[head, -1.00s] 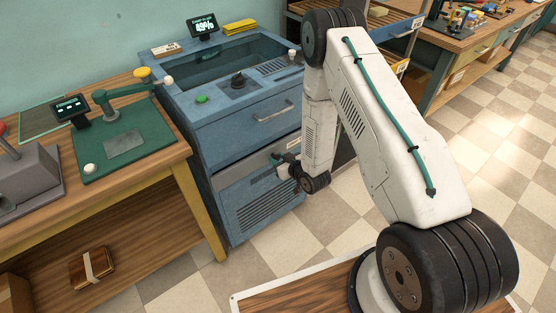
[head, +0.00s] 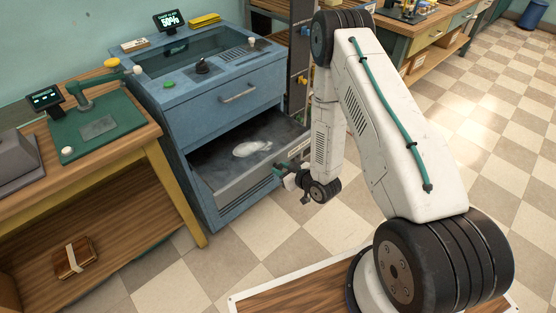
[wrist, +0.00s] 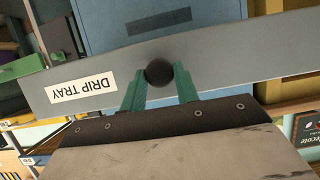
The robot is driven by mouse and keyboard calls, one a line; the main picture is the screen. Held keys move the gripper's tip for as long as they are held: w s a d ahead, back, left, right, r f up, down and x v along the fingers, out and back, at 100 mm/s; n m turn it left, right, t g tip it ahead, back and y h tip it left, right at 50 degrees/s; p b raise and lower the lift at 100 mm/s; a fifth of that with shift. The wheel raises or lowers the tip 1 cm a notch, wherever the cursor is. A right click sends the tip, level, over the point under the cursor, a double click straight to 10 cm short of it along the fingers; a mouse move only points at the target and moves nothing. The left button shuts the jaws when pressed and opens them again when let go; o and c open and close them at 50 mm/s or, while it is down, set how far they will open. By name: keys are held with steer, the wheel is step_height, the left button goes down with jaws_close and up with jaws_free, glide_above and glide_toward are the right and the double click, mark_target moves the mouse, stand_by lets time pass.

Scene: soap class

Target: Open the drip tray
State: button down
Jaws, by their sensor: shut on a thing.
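The drip tray (head: 215,168) is a grey drawer low in the blue machine (head: 215,118). It stands pulled out, and a pale puddle (head: 252,148) shows on its floor. In the wrist view its grey front (wrist: 215,58) carries a white label reading "DRIP TRAY" (wrist: 82,91), upside down. A round black knob (wrist: 159,72) sits on that front. My gripper (wrist: 160,80) has its green fingers shut on the knob, one on each side. In the head view my gripper (head: 281,172) is at the tray's front, partly hidden by my wrist.
An upper drawer with a bar handle (head: 238,93) is closed above the tray. A wooden workbench (head: 130,150) with a green press stands to the left. The tiled floor (head: 270,232) before the machine is clear.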

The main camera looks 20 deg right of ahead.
steer(key=s, duration=0.1)
steer(key=s+d, duration=0.1)
steer(key=s, duration=0.1)
steer(key=s+d, duration=0.1)
steer(key=shift+s, duration=0.35)
steer(key=c, duration=1.1)
jaws_free()
steer(key=v, duration=0.7)
steer(key=shift+s+d+r, duration=0.1)
steer(key=shift+s, duration=0.25)
